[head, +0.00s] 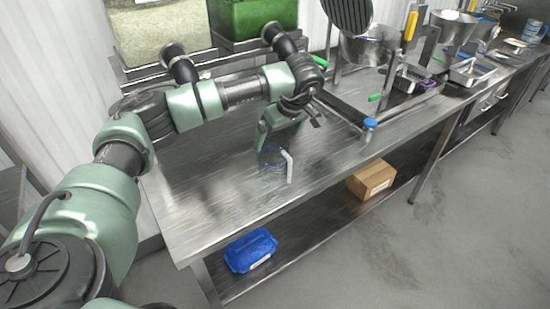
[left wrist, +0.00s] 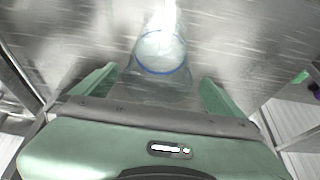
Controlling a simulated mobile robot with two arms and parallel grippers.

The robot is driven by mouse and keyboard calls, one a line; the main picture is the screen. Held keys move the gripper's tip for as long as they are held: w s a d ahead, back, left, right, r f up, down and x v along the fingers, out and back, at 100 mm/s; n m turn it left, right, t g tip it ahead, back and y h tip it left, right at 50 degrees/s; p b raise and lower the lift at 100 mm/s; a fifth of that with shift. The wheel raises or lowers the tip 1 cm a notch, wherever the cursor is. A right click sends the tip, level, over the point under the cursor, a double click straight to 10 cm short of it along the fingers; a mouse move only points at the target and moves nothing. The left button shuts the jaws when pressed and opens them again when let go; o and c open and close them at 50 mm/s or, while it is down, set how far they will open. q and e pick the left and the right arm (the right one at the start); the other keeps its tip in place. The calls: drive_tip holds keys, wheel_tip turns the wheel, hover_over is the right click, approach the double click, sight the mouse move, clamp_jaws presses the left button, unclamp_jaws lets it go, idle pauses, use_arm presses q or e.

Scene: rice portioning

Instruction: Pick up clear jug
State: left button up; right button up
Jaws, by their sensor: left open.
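The clear jug (head: 273,158) stands on the steel table in the head view, see-through and hard to make out, with a white handle (head: 288,166) on its right side. In the left wrist view the clear jug (left wrist: 160,86) lies between the two green fingers, with a blue ring and the white handle pointing away from the gripper. My left gripper (head: 279,137) is just behind the jug in the head view, pointing down. It is open, with a gap visible between the jug and each finger. My right gripper is not in view.
The steel table (head: 205,195) is clear to the left and front of the jug. A tray and a blue-capped item (head: 369,124) are to the right. Green and pale bins (head: 250,18) stand behind. A blue package (head: 250,250) and a cardboard box (head: 371,180) lie on the lower shelf.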

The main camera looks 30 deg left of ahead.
sight(273, 145)
use_arm(q)
drive_tip(key=p+x, duration=0.2)
drive_tip(key=x, duration=0.3)
drive_tip(key=shift+w+a+f+p, duration=0.1)
drive_tip(key=shift+a+f+p, duration=0.1)
drive_tip(key=shift+p, duration=0.15)
drive_tip(key=shift+a+f, duration=0.1)
drive_tip(key=shift+f, duration=0.25)
drive_tip(key=c, duration=1.5)
drive_tip(key=shift+o, duration=0.2)
drive_tip(key=shift+w+r, duration=0.1)
drive_tip(key=shift+r, duration=0.05)
